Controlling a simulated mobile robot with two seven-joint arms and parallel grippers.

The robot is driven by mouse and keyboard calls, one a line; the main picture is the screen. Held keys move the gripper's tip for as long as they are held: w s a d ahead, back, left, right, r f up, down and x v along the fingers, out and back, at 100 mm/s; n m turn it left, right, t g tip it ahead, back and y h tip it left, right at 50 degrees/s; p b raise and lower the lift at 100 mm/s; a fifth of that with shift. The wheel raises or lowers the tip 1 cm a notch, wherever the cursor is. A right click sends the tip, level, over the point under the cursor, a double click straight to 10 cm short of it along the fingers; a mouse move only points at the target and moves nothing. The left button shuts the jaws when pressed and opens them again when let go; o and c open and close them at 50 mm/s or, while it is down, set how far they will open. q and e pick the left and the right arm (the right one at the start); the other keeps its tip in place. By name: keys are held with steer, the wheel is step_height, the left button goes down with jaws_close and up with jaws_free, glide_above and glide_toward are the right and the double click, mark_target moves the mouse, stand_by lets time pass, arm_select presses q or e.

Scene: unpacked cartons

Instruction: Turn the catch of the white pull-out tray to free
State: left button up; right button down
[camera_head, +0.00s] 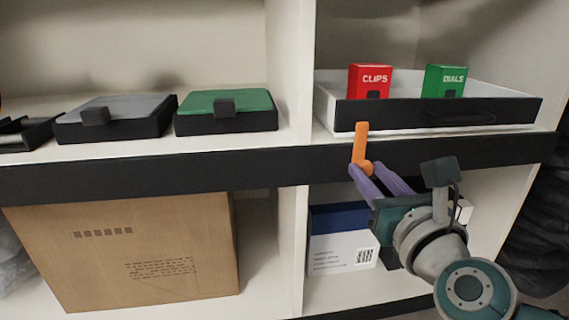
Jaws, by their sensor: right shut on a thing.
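The white pull-out tray (330,95) sits on the upper right shelf, with a dark front (400,112). An orange catch (361,140) stands upright at the shelf's dark front edge, its upper end overlapping the bottom of the tray front at the left. My right gripper (362,168), with purple fingers, is at the catch's lower end and shut on it. My left gripper is not in view. A red box marked CLIPS (370,80) and a green box marked DIALS (445,80) stand in the tray.
Green-lidded (224,103) and grey-lidded (125,108) dark boxes sit on the upper left shelf. A cardboard carton (130,255) fills the lower left bay. A blue-and-white box (340,250) stands below the catch, partly behind my right arm. An upright panel (298,70) divides the bays.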

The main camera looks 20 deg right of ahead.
steer(key=shift+n, duration=0.4)
steer(key=n+p, duration=0.1)
steer(key=n, duration=0.2)
steer(key=shift+n, duration=0.4)
steer(key=n+p, duration=0.1)
steer(key=n, duration=0.3)
steer(key=shift+a, duration=0.1)
steer(key=n+p, duration=0.1)
steer(key=n, duration=0.4)
steer(key=shift+n+p, duration=0.35)
steer(key=shift+n, duration=0.05)
steer(key=shift+f+n+p, duration=0.1)
steer(key=shift+n+p, duration=0.3)
steer(key=shift+n, duration=1.4)
steer(key=c, duration=0.6)
jaws_free()
